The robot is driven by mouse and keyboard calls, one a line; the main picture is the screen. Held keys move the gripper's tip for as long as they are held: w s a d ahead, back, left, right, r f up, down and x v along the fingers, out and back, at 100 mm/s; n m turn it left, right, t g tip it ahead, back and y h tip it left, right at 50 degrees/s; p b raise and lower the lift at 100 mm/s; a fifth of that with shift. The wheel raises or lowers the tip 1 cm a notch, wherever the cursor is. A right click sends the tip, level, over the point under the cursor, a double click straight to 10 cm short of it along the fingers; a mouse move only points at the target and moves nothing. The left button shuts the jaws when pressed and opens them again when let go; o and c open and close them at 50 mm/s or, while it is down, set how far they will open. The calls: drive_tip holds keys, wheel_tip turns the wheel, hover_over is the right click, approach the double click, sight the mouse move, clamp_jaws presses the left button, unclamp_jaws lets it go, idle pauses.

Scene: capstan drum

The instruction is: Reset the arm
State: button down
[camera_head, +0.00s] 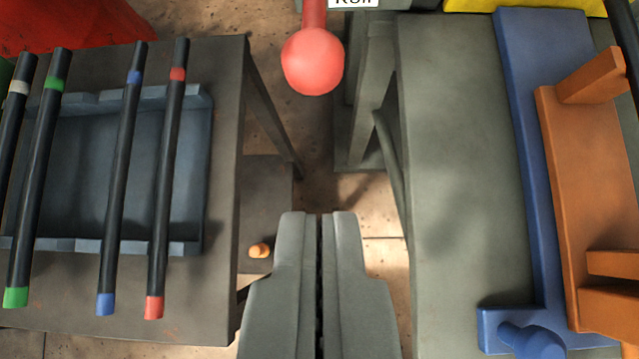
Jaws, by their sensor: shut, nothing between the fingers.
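My gripper (319,215) is at the bottom centre of the view, its two grey fingers together with only a thin dark slit between them. It is shut and empty. It points at the gap between two tables. A red ball-ended knob (313,62) on a red stem hangs into the view at the top centre, ahead of the fingertips and apart from them. A white label (353,2) beside its stem is partly cut off by the top edge.
At left, a dark table (225,150) bears a blue-grey rack (190,249) with several black rods with coloured bands. At right, a grey-green table (445,180) bears a blue frame (525,130) and an orange wooden part (590,180). A small orange peg (259,250) sits low between them.

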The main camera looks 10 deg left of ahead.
drive_tip(key=s+r+t, duration=0.4)
drive_tip(key=s, duration=0.9)
drive_tip(key=s+r+t, duration=0.4)
drive_tip(key=s, duration=0.9)
drive_tip(key=shift+s+a+t, duration=0.25)
drive_tip(key=shift+a+t, duration=0.1)
drive_tip(key=shift+t, duration=0.05)
